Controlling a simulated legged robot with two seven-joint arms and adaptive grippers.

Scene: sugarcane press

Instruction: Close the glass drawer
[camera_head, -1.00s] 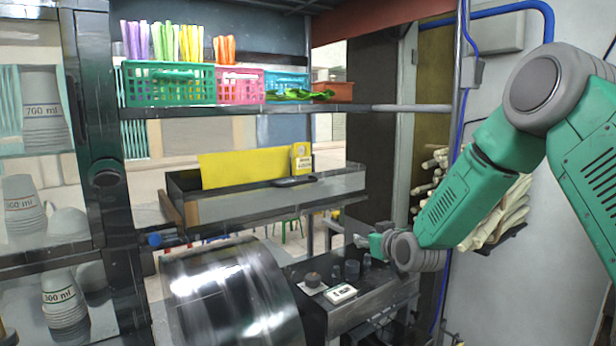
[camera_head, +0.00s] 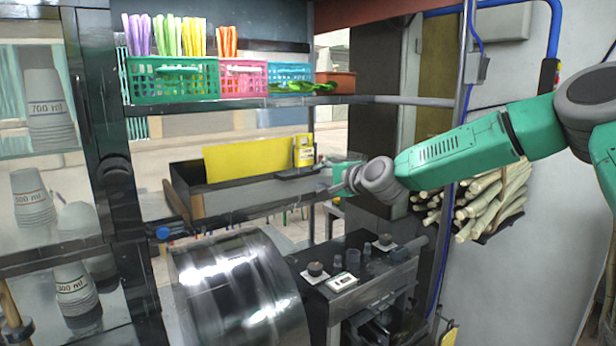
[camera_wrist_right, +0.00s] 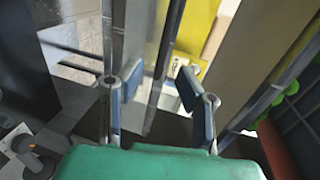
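A long grey drawer-like tray (camera_head: 235,199) with a yellow panel (camera_head: 247,158) standing in it is at mid-height; I cannot tell for sure that it is the glass drawer. My right gripper (camera_head: 338,178) is at the tray's right end, and the tips are hard to make out there. In the right wrist view my right gripper (camera_wrist_right: 160,88) has its two blue-padded fingers apart, with a narrow metal edge between and beyond them; contact cannot be told. The yellow panel also shows in that view (camera_wrist_right: 197,25). My left gripper is not in view.
A shelf above holds a green basket (camera_head: 172,80), a pink basket (camera_head: 243,80) and a blue basket (camera_head: 290,75). Below are a shiny metal drum (camera_head: 235,290) and a control box (camera_head: 365,290). Stacked cups (camera_head: 50,110) are left; cane (camera_head: 490,205) is right.

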